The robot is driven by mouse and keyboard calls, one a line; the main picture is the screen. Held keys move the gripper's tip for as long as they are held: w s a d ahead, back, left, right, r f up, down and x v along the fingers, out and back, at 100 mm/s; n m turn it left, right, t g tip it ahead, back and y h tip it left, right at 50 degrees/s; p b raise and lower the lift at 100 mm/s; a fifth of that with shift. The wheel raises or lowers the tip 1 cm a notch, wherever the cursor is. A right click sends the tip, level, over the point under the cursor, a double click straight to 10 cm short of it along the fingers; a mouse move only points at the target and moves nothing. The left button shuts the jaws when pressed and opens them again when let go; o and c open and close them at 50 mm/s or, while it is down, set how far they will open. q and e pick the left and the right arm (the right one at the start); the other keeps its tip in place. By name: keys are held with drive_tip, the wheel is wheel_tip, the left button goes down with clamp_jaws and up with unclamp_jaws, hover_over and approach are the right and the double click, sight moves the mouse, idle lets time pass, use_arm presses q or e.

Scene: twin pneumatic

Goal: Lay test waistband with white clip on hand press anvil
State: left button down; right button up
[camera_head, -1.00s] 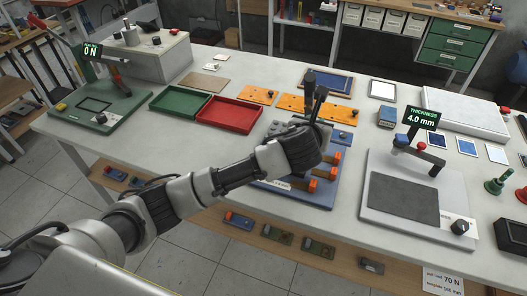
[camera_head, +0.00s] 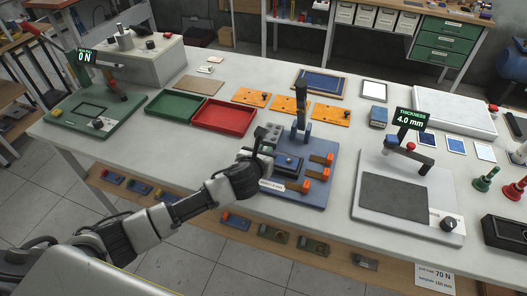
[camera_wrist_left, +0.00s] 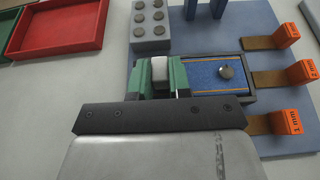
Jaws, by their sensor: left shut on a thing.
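My left gripper (camera_wrist_left: 159,82) has green fingers shut on the white clip (camera_wrist_left: 159,68) at the left end of the test waistband. The waistband (camera_wrist_left: 203,82) is a blue strip with a round grey stud. It extends right from the clip over the dark rectangular hand press anvil (camera_wrist_left: 251,72); I cannot tell whether it lies fully flat. In the head view, the left gripper (camera_head: 262,160) is at the left side of the anvil (camera_head: 289,169). The press's dark upright lever (camera_head: 300,98) stands behind it. My right gripper is not in view.
Orange-ended gauges (camera_head: 322,173) stand right of the anvil on the blue base (camera_head: 310,194). A grey studded block (camera_wrist_left: 152,22) is behind the gripper. A red tray (camera_head: 225,116) and green tray (camera_head: 174,103) lie left. A thickness gauge (camera_head: 408,197) stands right.

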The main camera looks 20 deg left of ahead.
use_arm(q)
drive_tip(key=shift+f, duration=0.15)
drive_tip(key=c, duration=1.1)
unclamp_jaws()
drive_tip(key=shift+o, duration=0.2)
drive_tip(key=shift+r, duration=0.3)
drive_tip(key=v, duration=1.2)
drive_tip(key=shift+b, duration=0.35)
drive_tip(key=shift+f, duration=0.15)
